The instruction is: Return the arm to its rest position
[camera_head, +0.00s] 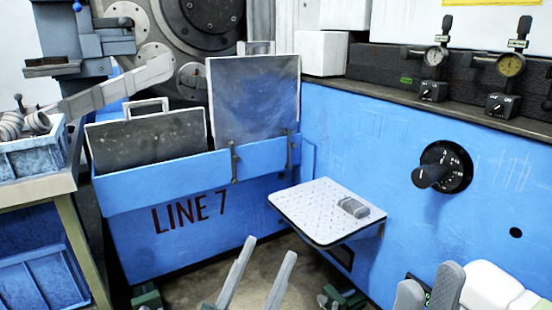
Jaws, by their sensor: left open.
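My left gripper (270,248) comes up from the bottom centre of the head view. Its two long grey fingers stand apart with floor showing between them, and it holds nothing. Its fingertips show just below and left of the small white shelf (315,203). My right gripper (430,274) is at the bottom right, in front of the blue machine panel. Its two rounded grey fingers are apart, with nothing visible between them. A white link of my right arm (492,284) shows beside it.
A small grey block (354,208) lies on the shelf. The LINE 7 bin (190,205) holds dark panels. A workbench with a blue crate (33,157) stands left.

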